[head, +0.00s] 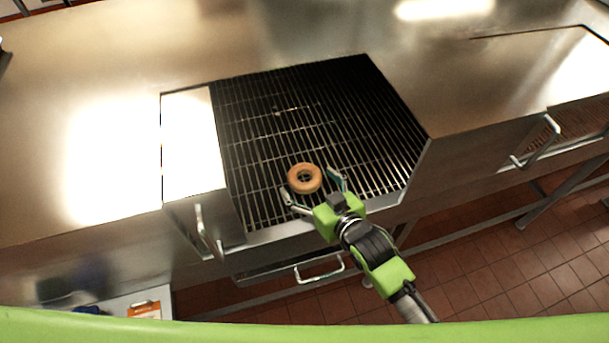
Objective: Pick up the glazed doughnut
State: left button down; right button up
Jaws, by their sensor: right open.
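The glazed doughnut (292,181) is a brown ring lying on the dark slatted rack in the middle of the head view. My right gripper (311,184) reaches in from the lower right. Its fingers are spread open, one at the doughnut's lower left and one at its right. I cannot tell whether the fingers touch it. My left gripper is not in view.
The slatted rack (275,130) is sunk in a steel counter (110,70), with a raised front edge near my arm. Steel surfaces to the left and right are bare. Door handles (208,232) stick out at the front. Red tiles cover the floor.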

jog(key=c, duration=1.2)
